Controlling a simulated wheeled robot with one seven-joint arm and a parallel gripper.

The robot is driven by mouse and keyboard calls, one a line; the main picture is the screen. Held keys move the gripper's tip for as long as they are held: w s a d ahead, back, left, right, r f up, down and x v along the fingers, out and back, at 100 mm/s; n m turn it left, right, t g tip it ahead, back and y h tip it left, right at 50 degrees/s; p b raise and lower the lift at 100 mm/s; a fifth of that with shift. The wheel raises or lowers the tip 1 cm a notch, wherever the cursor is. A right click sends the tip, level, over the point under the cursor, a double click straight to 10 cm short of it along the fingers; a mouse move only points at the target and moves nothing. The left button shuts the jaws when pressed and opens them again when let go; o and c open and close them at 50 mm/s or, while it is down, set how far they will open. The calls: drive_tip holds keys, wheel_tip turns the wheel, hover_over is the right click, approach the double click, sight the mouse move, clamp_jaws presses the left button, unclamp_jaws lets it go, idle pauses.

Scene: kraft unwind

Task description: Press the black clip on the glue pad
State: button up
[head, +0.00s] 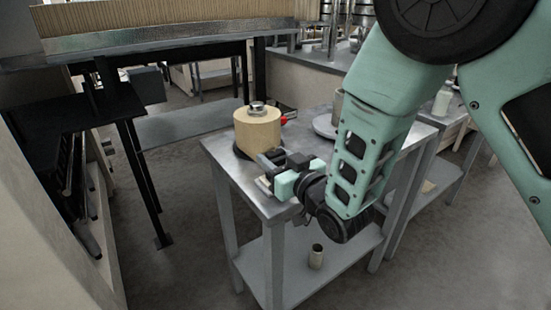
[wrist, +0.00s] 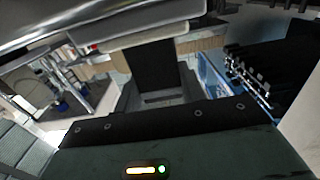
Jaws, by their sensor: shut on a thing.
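My gripper (head: 270,164) is low over the near left part of the steel table in the head view, pointing left. It is shut on a small dark thing, which looks like the black clip (head: 273,156); the fingers and wrist hide much of it. A small pale pad (head: 264,184), which looks like the glue pad, lies at the table's left edge just under the fingers. I cannot tell whether the clip touches it. In the wrist view a dark block (wrist: 152,70) stands in the middle, and its far end is hidden under grey plates.
A brown paper roll (head: 257,130) with a metal weight (head: 257,107) on top stands just behind my gripper. A red-tipped thing (head: 284,120) is beside it. The steel table (head: 222,150) has a lower shelf with a small tube (head: 316,256). A dark machine frame stands at left.

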sight(276, 152)
drive_tip(key=shift+f, duration=0.15)
drive_tip(key=shift+r+p, duration=2.05)
drive_tip(key=shift+r, duration=1.6)
